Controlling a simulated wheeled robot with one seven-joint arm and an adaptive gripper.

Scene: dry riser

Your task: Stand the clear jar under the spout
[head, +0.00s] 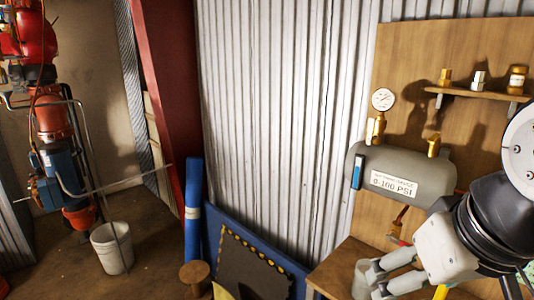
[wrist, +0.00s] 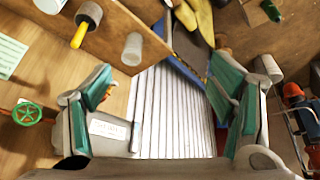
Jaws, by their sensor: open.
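A pale, cloudy cylinder that looks like the clear jar (wrist: 132,48) stands near the edge of the wooden bench in the wrist view. In the head view the jar (head: 360,280) is at the bottom, partly hidden by my fingers. My gripper (head: 376,281) is open over the bench's left end; in the wrist view my gripper (wrist: 162,78) has its green-padded fingers wide apart with nothing between them. A grey tank (head: 405,172) labelled 0-100 PSI hangs on the wooden panel above the bench. I cannot clearly pick out the spout.
The wooden bench (head: 333,268) carries a dark holder with a yellow handle (wrist: 80,33) beside the jar. A green handwheel (wrist: 27,113) is at left. A shelf (head: 478,94) holds small fittings. A blue-edged board (head: 250,262), stool (head: 195,275) and white bucket (head: 112,247) stand left.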

